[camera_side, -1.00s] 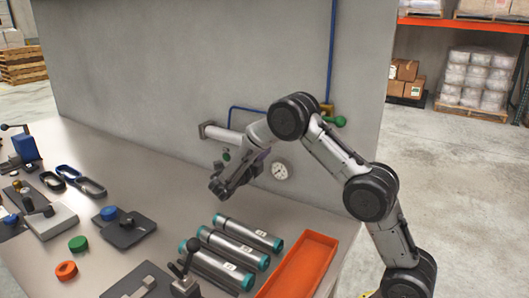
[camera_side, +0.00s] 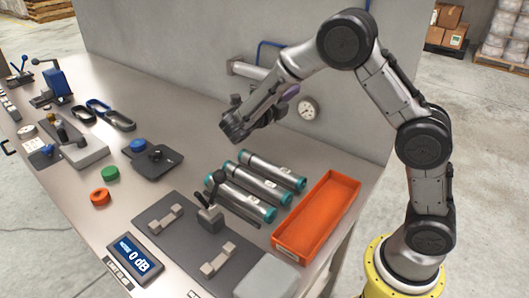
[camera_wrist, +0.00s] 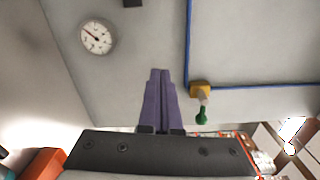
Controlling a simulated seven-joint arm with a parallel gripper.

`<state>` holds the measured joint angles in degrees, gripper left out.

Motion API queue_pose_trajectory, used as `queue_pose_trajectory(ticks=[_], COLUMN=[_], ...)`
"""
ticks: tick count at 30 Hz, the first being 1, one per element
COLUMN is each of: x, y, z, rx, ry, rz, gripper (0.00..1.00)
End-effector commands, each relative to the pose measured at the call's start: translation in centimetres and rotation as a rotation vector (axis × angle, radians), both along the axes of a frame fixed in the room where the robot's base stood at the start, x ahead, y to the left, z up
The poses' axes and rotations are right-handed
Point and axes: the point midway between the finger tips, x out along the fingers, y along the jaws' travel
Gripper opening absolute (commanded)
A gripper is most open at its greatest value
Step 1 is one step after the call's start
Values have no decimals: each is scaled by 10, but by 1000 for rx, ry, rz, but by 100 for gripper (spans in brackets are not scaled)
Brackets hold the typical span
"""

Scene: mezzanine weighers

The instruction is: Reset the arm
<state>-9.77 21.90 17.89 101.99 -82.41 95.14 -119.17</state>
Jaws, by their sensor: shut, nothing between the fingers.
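My gripper (camera_wrist: 160,75) has two purple fingers pressed together with nothing between them. In the side view it is at the end of my raised, bent arm, above the back part of the bench (camera_side: 165,100) and apart from everything on it. In the side view my wrist partly hides the fingers (camera_side: 290,92). In the wrist view the fingers point toward the grey wall (camera_wrist: 250,40).
A gauge (camera_side: 307,110) and a pipe (camera_side: 250,70) are on the wall behind my gripper. Below are several teal-capped cylinders (camera_side: 262,187), an orange tray (camera_side: 318,215) and a black fixture plate (camera_side: 195,225) with an upright lever. The air around the gripper looks free.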

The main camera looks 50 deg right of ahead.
Motion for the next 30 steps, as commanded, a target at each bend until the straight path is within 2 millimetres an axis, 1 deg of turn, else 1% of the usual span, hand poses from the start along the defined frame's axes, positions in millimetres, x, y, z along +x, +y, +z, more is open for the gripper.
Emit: queue_pose_trajectory(ticks=[1, 2, 3, 5, 6, 8, 10, 12, 14, 15, 17, 18, 20, 21, 23, 25, 27, 29, 30], x=[-15, -25, -40, -63, -79, -103, -131, -157, -178, -191, -209, -220, -234, -241, -249, -256, -259, -259, -259], y=[-7, -10, -14, -19, -22, -23, -22, -18, -11, -6, 5, 14, 29, 40, 58, 77, 97, 113, 122], z=[22, 32, 43, 54, 60, 64, 65, 62, 57, 53, 45, 39, 30, 24, 16, 7, 1, -4, -6], rx=[24, 44, 80, 142, 187, 260, 349, 443, 524, 579, 662, 718, 803, 854, 923, 984, 1026, 1038, 1030], ry=[-56, -85, -131, -219, -288, -405, -557, -726, -878, -986, -1153, -1269, -1447, -1562, -1721, -1886, -2028, -2127, -2176], rz=[-28, -46, -71, -112, -140, -186, -246, -314, -382, -433, -524, -592, -713, -802, -946, -1134, -1344, -1536, -1665], gripper=[0, 0, 0, 0, 0, 0, 0, 0, 0, 0, 0, 0, 0, 0, 0, 0, 0, 0, 0])
